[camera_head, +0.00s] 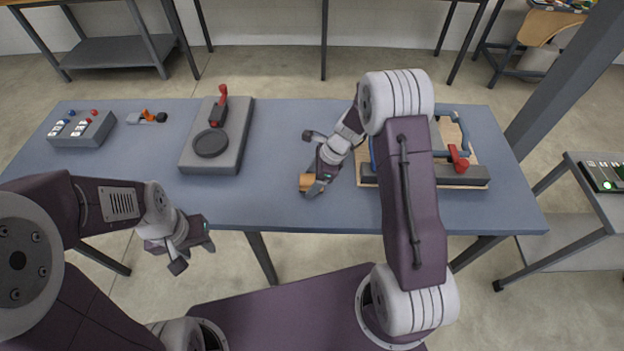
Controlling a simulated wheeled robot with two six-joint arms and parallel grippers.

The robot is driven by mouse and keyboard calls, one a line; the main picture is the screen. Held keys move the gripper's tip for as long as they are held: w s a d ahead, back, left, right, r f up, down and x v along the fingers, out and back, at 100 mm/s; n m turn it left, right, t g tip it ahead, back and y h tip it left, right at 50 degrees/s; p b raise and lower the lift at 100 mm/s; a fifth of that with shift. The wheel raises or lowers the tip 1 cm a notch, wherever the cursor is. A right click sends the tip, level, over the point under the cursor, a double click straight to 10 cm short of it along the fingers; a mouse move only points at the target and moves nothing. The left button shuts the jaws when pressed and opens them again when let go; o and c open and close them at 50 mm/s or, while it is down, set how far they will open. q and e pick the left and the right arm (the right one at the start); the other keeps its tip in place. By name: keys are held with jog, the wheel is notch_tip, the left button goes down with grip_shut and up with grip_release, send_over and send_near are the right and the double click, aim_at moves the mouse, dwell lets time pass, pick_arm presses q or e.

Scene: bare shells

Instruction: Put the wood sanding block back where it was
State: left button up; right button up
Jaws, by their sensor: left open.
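The wood sanding block (305,183), a small tan-orange piece, is on the blue table near its front edge, at the middle. My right gripper (311,162) is above the table beside it, with its fingers spread apart. The nearer finger overlaps part of the block in the picture; I cannot tell whether they touch. My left gripper (194,256) is open and empty, in front of the table's front edge at the left.
On the blue table (280,135) stand a grey box with switches (83,128), a small orange-and-black tool (148,117), a grey base with a round plate and red lever (218,135), and a wooden board with a clamp fixture (462,172). My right arm hides part of the board.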

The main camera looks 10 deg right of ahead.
jog(key=p+v, duration=0.2)
jog(key=v, duration=1)
jog(key=s+n+h, duration=0.4)
jog(key=s+n, duration=1.2)
jog(key=n, duration=0.5)
jog(key=shift+s+f, duration=0.15)
jog(key=shift+s, duration=0.2)
